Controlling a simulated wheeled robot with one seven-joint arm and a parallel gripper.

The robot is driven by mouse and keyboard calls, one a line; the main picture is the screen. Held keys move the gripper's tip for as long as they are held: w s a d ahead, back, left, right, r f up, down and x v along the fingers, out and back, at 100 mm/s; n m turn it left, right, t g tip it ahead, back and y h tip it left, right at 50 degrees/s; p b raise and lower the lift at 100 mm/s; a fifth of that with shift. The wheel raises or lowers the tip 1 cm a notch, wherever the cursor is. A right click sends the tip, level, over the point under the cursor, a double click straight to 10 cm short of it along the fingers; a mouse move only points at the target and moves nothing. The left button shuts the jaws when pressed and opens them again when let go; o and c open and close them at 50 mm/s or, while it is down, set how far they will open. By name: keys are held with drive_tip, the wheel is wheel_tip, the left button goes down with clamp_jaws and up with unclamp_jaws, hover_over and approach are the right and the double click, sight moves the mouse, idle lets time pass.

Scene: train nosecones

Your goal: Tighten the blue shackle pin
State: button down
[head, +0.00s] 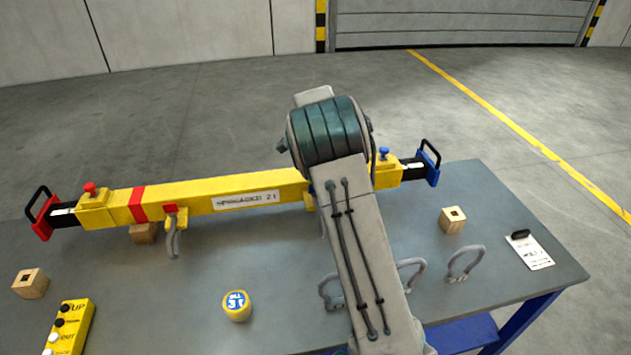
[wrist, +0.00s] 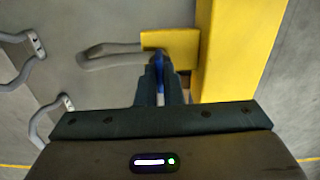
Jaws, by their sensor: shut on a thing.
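The blue shackle pin (wrist: 159,72) shows in the wrist view between the fingertips of my gripper (wrist: 160,88), which is shut on it. The pin is at the yellow lug (wrist: 180,42) beside the yellow beam (wrist: 236,50). A grey shackle (wrist: 100,54) extends left from the lug. How far the pin is screwed in cannot be told.
Loose grey shackles (head: 465,262) stand on the table (head: 520,230) at the right. Wooden blocks (head: 453,219), a round yellow item (head: 237,305), a yellow button box (head: 68,328) and a white tag (head: 530,250) also lie there.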

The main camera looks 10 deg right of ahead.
drive_tip(key=shift+w+a+r+m, duration=0.1)
drive_tip(key=shift+w+r+m, duration=0.05)
drive_tip(key=shift+r+m, duration=0.15)
drive_tip(key=c, duration=1.6)
unclamp_jaws()
drive_tip(key=shift+o, duration=0.2)
drive_tip(key=shift+f, duration=0.1)
wheel_tip(320, 180, up, 14)
drive_tip(key=b, duration=0.1)
